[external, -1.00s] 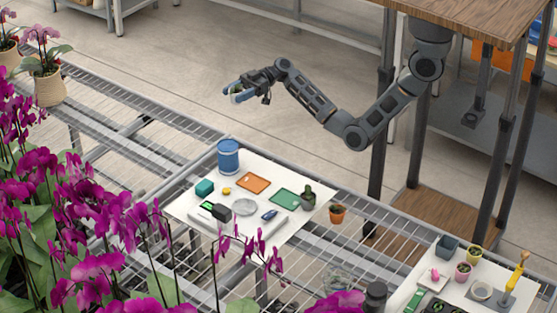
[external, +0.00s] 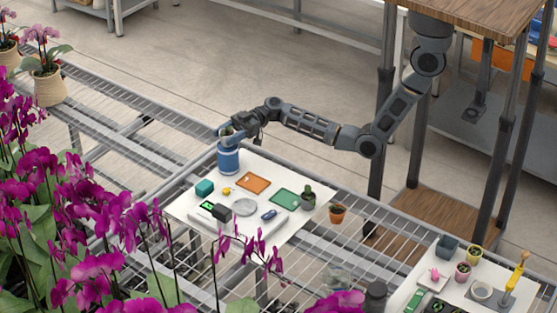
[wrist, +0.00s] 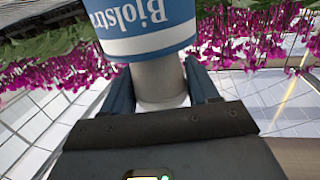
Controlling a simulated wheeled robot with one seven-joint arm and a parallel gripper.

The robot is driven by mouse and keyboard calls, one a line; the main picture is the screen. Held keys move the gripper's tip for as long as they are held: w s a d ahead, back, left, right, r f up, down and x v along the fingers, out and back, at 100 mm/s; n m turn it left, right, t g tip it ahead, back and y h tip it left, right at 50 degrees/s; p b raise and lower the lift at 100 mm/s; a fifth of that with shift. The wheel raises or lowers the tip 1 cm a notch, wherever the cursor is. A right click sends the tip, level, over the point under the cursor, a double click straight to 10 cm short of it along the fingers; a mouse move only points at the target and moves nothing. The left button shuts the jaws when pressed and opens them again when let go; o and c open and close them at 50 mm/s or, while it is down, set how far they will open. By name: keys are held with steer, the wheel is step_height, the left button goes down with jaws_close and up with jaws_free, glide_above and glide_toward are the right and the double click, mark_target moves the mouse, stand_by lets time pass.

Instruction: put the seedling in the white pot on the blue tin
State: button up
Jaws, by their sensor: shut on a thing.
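The blue tin (external: 229,162) stands upright at the far left corner of the white sheet, with a white band around it. My gripper (external: 231,134) is right at the top of the tin. In the wrist view its two fingers (wrist: 158,84) are shut on the pale pot (wrist: 160,78), one on each side. A little of the seedling's green shows between the fingers in the external view, but most of it is hidden. The tin's lettered label (wrist: 145,20) fills the top of the wrist view. I cannot tell whether the pot touches the tin.
A teal box (external: 204,188), an orange tray (external: 253,184), a green tray (external: 285,199), a glass dish (external: 245,207) and a cactus pot (external: 308,202) share the sheet. A terracotta pot (external: 337,214) stands right of it. Magenta orchids (external: 40,230) crowd the left front.

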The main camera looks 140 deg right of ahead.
steer(key=shift+f+b, duration=0.25)
steer(key=shift+b, duration=0.05)
steer(key=o, duration=1.1)
steer(key=shift+r, duration=0.1)
steer(key=shift+r, duration=0.1)
steer(key=shift+r+p, duration=0.15)
steer(key=shift+p, duration=0.3)
steer(key=b+v, duration=0.2)
steer(key=v, duration=1)
